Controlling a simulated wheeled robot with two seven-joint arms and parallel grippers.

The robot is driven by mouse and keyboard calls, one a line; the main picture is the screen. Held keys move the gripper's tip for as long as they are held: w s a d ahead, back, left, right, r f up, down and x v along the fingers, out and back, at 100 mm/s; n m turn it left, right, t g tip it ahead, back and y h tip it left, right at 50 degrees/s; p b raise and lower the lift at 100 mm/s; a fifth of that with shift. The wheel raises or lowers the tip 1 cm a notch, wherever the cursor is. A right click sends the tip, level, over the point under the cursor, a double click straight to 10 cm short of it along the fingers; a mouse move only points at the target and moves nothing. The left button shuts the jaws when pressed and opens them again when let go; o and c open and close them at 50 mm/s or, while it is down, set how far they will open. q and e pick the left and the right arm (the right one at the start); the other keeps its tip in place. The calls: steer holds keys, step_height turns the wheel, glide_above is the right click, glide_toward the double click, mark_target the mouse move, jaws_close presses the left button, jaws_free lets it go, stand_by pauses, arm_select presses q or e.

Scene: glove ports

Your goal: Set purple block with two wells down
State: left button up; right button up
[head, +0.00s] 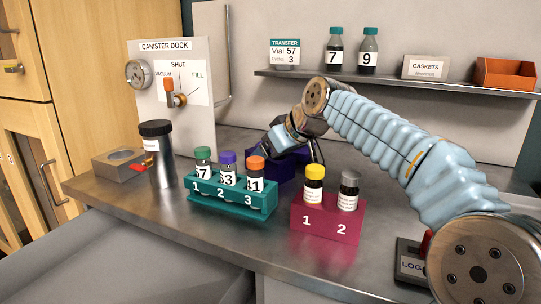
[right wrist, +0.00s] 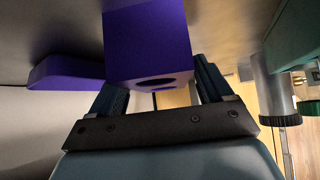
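The purple block (head: 287,171) is at the back of the counter, behind the teal rack and partly hidden by my right arm and that rack. In the right wrist view the purple block (right wrist: 148,42) fills the space between the two fingers, with a dark round well in its near face and a lower purple part out to the left. My right gripper (head: 298,150) is shut on it; it also shows in the right wrist view (right wrist: 157,82). I cannot tell whether the block's underside touches the counter. My left gripper is not in view.
A teal rack (head: 232,199) with three vials and a crimson block (head: 327,222) with two vials stand in front. A dark-capped canister (head: 158,160), a grey holder (head: 118,165) and the canister dock (head: 182,85) are left. A shelf (head: 400,84) runs along the back wall.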

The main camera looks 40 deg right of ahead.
steer(key=shift+o, duration=0.6)
steer(key=shift+r, duration=0.1)
steer(key=v, duration=1.2)
